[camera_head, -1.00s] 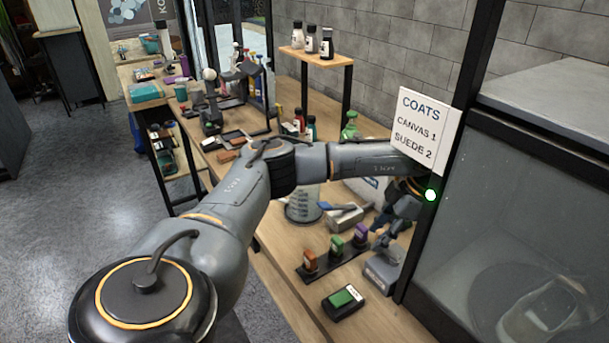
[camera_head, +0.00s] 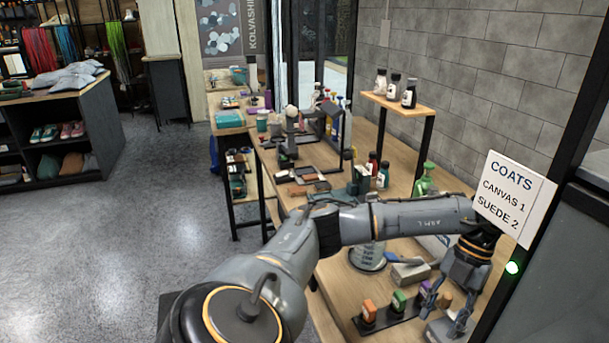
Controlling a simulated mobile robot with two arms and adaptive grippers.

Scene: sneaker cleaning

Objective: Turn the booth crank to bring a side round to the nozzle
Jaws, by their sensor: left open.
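My left gripper (camera_head: 445,308) hangs fingers down over the bench, beside the booth's dark post. It is open, and I see nothing between its fingers. The booth (camera_head: 560,262) shows only as a dark frame post and a strip of panel at the right edge. I cannot make out the crank, the nozzle or a sneaker in this view. My right gripper is out of view.
Stamp-like blocks, one orange (camera_head: 369,311) and one green (camera_head: 399,301), stand in a dark rack close to my left gripper. A grey block (camera_head: 408,274) lies behind them. A green spray bottle (camera_head: 424,180) and a small bottle shelf (camera_head: 397,103) stand farther back. The floor at left is clear.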

